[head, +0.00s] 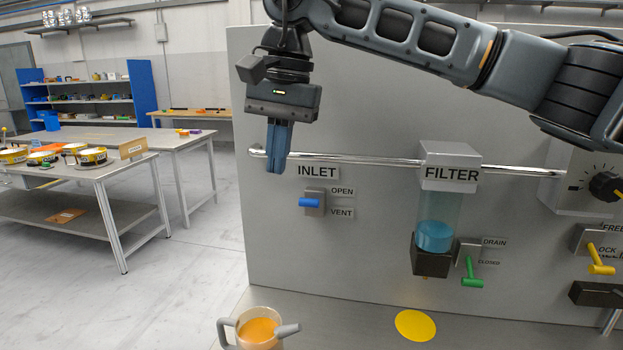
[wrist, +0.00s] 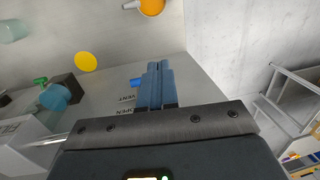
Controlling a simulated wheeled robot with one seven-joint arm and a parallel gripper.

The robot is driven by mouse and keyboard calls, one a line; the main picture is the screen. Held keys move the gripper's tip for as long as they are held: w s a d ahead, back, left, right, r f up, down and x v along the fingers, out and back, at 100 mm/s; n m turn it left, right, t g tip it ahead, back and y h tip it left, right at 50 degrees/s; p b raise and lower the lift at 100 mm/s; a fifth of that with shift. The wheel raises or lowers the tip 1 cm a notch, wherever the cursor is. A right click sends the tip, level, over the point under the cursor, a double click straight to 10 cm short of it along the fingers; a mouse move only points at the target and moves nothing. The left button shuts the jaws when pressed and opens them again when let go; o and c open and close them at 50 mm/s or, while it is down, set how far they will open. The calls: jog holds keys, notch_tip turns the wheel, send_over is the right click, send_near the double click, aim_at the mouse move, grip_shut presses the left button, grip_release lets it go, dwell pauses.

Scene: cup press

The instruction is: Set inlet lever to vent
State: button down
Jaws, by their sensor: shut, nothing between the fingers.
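The inlet lever (head: 309,203) is a blue handle on a small grey plate on the upright panel, under the INLET sign (head: 317,171). The handle looks level, with its end toward the left. The OPEN label (head: 342,191) is at its upper right and the VENT label (head: 342,212) at its lower right. My gripper (head: 275,170) is shut and empty, pointing down, above and left of the lever and apart from it. In the wrist view, the lever (wrist: 136,84) shows just left of my gripper's blue fingers (wrist: 158,66), partly hidden by them.
A chrome rail (head: 350,159) crosses the panel near my fingers' height. A filter (head: 437,220) with blue liquid and a green drain lever (head: 470,272) are to the right. A cup of orange liquid (head: 260,331) stands below, beside a yellow disc (head: 415,325).

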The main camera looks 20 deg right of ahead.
aim_at(311, 200)
jog(key=w+d+r+h, duration=0.1)
jog(key=d+r+h, duration=0.1)
jog(key=d+r, duration=0.2)
jog(key=shift+w+d+t+h, duration=0.3)
jog(key=shift+d+t, duration=0.1)
jog(key=shift+d, duration=0.55)
jog(key=shift+f, duration=0.1)
jog(key=f, duration=0.3)
jog(key=f+p, duration=0.1)
jog(key=f, duration=0.2)
jog(key=w+f, duration=0.1)
jog(key=f, duration=0.2)
jog(key=shift+d+f+p, duration=0.3)
jog(key=shift+d+f, duration=0.05)
jog(key=shift+f, duration=0.05)
jog(key=shift+w+f, duration=0.1)
